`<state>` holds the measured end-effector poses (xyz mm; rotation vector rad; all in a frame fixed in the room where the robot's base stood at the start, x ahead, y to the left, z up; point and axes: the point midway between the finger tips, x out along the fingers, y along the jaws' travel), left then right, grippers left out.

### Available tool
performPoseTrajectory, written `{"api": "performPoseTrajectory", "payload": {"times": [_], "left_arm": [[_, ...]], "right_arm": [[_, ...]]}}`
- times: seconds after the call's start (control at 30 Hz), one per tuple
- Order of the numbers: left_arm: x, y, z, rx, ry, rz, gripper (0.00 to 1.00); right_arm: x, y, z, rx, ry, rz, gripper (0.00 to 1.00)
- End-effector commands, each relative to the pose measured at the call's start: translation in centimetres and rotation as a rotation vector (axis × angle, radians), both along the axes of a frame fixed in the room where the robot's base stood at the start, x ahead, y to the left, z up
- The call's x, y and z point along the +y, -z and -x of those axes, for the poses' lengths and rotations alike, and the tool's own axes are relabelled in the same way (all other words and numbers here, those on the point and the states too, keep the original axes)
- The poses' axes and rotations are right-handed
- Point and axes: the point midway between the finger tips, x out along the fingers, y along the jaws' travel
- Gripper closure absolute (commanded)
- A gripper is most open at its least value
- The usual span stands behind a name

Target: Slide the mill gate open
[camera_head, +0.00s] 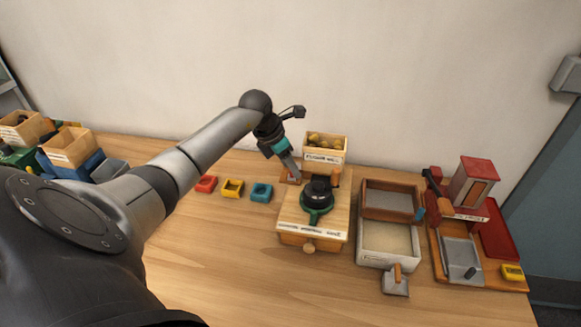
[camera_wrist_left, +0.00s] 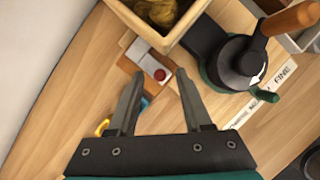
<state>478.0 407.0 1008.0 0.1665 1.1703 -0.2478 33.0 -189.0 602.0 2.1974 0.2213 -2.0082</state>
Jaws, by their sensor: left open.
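The mill (camera_head: 290,222) is a wooden box with a black grinder and green base (camera_head: 318,207) on top and a drawer with a round knob in front. A hopper (camera_head: 323,155) of brownish nuts stands at its back. In the left wrist view, a grey plate with a red knob (camera_wrist_left: 159,75) lies on a brown block beside the hopper (camera_wrist_left: 137,44); it looks like the gate. My left gripper (camera_head: 296,177) is at the mill's back left corner. In the wrist view its open fingers (camera_wrist_left: 159,78) point at the red knob, one on each side; contact cannot be told. My right gripper is out of view.
Red (camera_head: 205,184), yellow (camera_head: 232,188) and blue (camera_head: 261,193) pieces lie left of the mill. Right of it are a sieve tray (camera_head: 390,183), a scoop (camera_head: 396,284) and a red-roofed device (camera_head: 477,167). Bins (camera_head: 72,147) stand far left. The front table is clear.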

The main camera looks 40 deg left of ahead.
Motion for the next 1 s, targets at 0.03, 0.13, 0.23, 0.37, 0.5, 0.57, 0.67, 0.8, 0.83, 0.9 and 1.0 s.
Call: {"api": "performPoseTrajectory", "payload": {"times": [0.03,0.13,0.23,0.37,0.5,0.57,0.67,0.8,0.83,0.9,1.0], "left_arm": [[-0.10,0.37,-0.16,-0.001,-0.001,0.002,0.50],[-0.14,0.74,-0.30,-0.001,0.000,0.001,0.50],[-0.16,0.87,-0.35,0.000,0.000,0.001,0.50],[-0.14,0.86,-0.34,0.000,0.001,0.000,0.50],[-0.14,0.85,-0.34,0.000,0.000,0.000,0.58],[-0.13,0.84,-0.32,0.000,0.000,0.000,0.65],[-0.12,0.84,-0.33,0.000,0.000,0.000,0.76],[-0.12,0.83,-0.32,0.000,0.000,0.000,0.92],[-0.12,0.84,-0.31,0.000,0.000,0.001,0.95],[-0.12,0.84,-0.31,0.000,0.000,0.001,1.00],[-0.12,0.84,-0.31,0.000,0.000,0.001,1.00]], "right_arm": [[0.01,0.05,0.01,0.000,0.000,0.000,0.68],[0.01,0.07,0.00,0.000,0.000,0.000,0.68],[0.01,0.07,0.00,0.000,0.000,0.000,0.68],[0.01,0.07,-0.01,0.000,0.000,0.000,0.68],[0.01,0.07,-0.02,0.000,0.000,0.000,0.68],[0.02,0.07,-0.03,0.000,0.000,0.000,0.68],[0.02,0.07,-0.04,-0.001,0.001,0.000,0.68],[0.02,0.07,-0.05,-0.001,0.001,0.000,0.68],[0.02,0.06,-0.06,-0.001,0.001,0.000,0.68],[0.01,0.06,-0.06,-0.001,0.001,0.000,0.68],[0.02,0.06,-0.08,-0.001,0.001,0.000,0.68]]}}
